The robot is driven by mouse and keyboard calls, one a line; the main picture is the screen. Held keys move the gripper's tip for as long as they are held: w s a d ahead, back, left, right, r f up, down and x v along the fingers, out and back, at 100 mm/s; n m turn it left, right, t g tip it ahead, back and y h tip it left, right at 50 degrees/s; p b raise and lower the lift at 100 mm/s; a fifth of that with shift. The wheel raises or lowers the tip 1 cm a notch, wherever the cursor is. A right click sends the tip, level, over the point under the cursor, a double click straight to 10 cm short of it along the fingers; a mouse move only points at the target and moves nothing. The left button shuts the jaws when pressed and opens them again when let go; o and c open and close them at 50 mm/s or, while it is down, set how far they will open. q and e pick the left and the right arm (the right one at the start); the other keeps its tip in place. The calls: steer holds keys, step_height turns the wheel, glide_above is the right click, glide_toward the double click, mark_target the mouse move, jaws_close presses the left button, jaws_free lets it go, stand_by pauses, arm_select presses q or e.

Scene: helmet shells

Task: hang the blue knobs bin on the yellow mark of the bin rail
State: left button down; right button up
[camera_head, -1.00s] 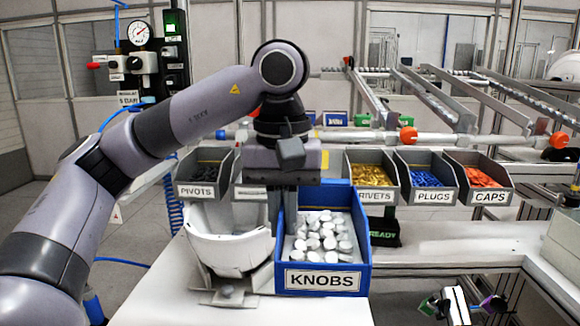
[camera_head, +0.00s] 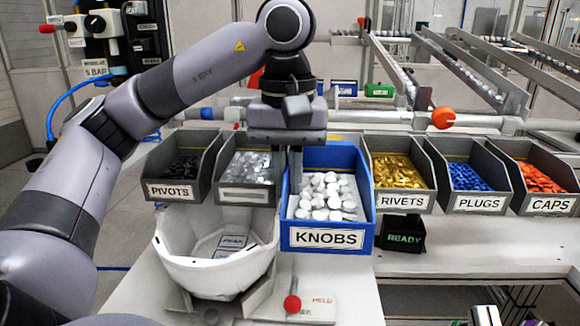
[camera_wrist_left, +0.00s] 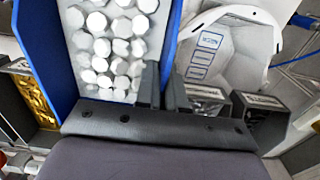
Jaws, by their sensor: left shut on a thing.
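The blue knobs bin (camera_head: 292,238), filled with white knobs (camera_head: 325,196), is held level, in front of the gap between the grey bin of silver parts and the rivets bin. My left gripper (camera_head: 295,165) is shut on its left side wall. In the left wrist view the two fingers (camera_wrist_left: 161,88) straddle the wall of the blue bin (camera_wrist_left: 42,60). The stretch of bin rail behind the blue bin is hidden, and I cannot make out the yellow mark. Whether the bin touches the rail I cannot tell. My right gripper is not in view.
Grey bins of pivots (camera_head: 183,165) and silver parts (camera_head: 247,178) stand left; rivets (camera_head: 403,174), plugs (camera_head: 467,176) and caps (camera_head: 540,180) stand right. A white helmet shell (camera_head: 215,268) sits below left, near a red-knobbed lever (camera_head: 292,303). A READY box (camera_head: 404,237) is right of the bin.

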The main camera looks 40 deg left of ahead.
arm_select(q)
steer(key=w+a+f+b, duration=0.1)
steer(key=w+a+f, duration=0.1)
steer(key=w+a, duration=0.7)
steer(key=shift+w, duration=0.8)
stand_by(1.2)
stand_by(0.4)
steer(key=c, duration=1.2)
jaws_free()
steer(key=shift+f, duration=0.1)
steer(key=shift+o, duration=0.2)
step_height(320, 180, up, 7)
steer(key=p, duration=0.1)
